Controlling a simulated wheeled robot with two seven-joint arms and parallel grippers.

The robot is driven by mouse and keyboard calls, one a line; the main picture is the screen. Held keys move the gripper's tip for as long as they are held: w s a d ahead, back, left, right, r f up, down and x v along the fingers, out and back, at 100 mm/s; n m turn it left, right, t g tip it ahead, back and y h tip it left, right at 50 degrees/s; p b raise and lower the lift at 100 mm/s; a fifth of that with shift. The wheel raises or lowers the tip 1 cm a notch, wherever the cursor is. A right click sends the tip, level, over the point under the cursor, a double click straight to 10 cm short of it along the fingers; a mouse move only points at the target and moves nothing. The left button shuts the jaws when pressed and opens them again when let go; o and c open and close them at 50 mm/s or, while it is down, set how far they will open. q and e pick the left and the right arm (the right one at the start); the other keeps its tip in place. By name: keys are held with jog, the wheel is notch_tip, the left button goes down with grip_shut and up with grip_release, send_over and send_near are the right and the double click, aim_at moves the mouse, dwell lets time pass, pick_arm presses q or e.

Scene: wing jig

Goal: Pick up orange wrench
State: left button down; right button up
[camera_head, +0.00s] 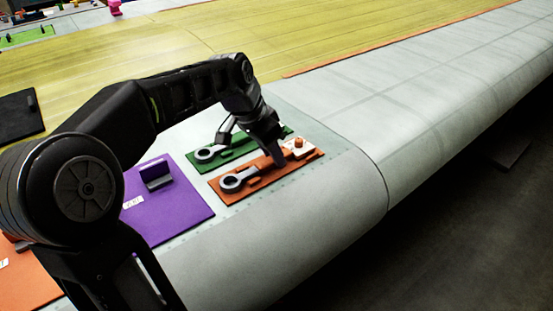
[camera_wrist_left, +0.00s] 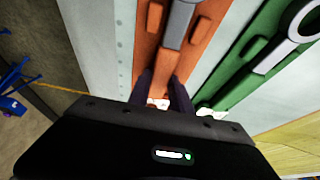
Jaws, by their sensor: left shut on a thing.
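A grey wrench (camera_head: 233,183) lies on the orange tray (camera_head: 228,200), its ring end toward the lower left. My left gripper (camera_head: 277,158) reaches down over the handle end of this wrench and is shut on it. In the left wrist view my left gripper's two dark fingers (camera_wrist_left: 162,93) stand over the orange tray (camera_wrist_left: 148,62), at the near end of the wrench's grey shaft (camera_wrist_left: 177,30). The wrench appears still low at the tray. My right gripper is in neither view.
A green tray (camera_head: 225,153) with another wrench (camera_head: 205,154) lies just behind the orange one. A purple board (camera_head: 180,213) with a dark upright block is at left. The wing surface (camera_head: 420,100) to the right is clear.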

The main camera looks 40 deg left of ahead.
pick_arm(q)
notch_tip(320, 180, up, 10)
jog(key=shift+r, duration=0.15)
dwell(0.6)
dwell(0.5)
